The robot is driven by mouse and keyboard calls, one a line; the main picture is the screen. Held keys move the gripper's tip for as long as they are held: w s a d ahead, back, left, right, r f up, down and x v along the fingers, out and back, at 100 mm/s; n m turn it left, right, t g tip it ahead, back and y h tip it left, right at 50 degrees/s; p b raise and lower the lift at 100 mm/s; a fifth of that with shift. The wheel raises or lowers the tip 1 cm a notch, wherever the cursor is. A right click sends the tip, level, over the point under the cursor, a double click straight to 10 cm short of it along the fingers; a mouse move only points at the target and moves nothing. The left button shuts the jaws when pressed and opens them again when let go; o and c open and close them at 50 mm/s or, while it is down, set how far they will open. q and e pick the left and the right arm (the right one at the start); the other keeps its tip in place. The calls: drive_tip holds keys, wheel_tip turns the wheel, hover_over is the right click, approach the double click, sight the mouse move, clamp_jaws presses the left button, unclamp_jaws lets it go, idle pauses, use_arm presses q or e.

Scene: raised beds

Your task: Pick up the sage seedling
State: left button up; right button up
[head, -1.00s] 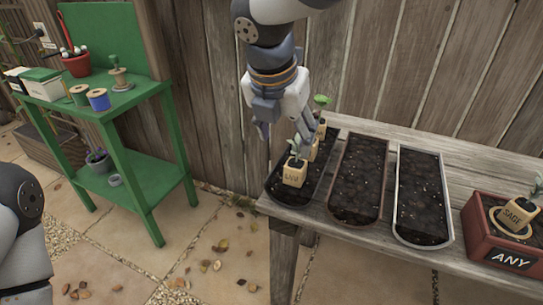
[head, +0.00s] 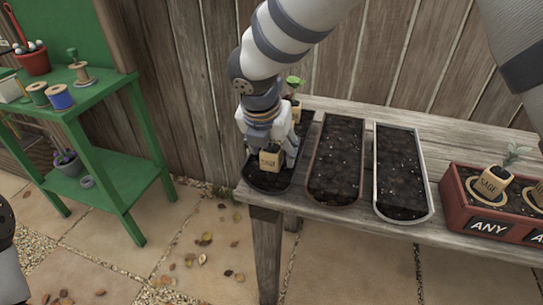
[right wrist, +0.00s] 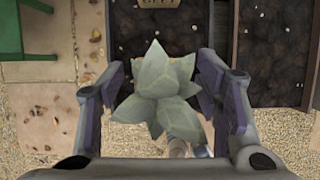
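A tan square pot (head: 270,158) stands at the near end of the left dark trough (head: 268,183); its small label seems to read SAGE. My right gripper (head: 272,146) is down at this pot from above. In the right wrist view its fingers (right wrist: 160,92) are spread apart, with a pale grey-green leafy seedling (right wrist: 158,85) between them. The leaves hide the pot there, so finger contact cannot be told. Another tan pot labelled SAGE (head: 491,183) sits in the red tray (head: 455,210) at the right. My left gripper is not in view.
A green-leaved seedling (head: 293,84) stands behind my right gripper. A brown-rimmed trough (head: 336,160) and a white-rimmed trough (head: 400,175) hold only soil. A green shelf (head: 100,160) stands left of the wooden bench (head: 285,208), with floor between them.

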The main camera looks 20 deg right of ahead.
sight(273, 144)
drive_tip(key=c, duration=1.2)
wheel_tip(273, 144, up, 3)
drive_tip(key=shift+r, duration=0.15)
use_arm(q)
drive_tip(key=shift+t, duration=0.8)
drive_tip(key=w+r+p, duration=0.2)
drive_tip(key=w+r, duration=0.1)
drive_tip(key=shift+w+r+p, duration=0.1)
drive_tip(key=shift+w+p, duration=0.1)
drive_tip(key=shift+p, duration=0.1)
use_arm(e)
drive_tip(key=s+d+r, duration=0.1)
drive_tip(key=s+r, duration=0.2)
drive_tip(key=s, duration=0.1)
drive_tip(key=s+d+r, duration=0.2)
drive_tip(key=s+r, duration=0.1)
drive_tip(key=s, duration=0.1)
drive_tip(key=s+d+r, duration=0.1)
drive_tip(key=s+r, duration=0.2)
drive_tip(key=s, duration=0.2)
drive_tip(key=shift+d+r, duration=0.35)
drive_tip(key=shift+d, duration=0.05)
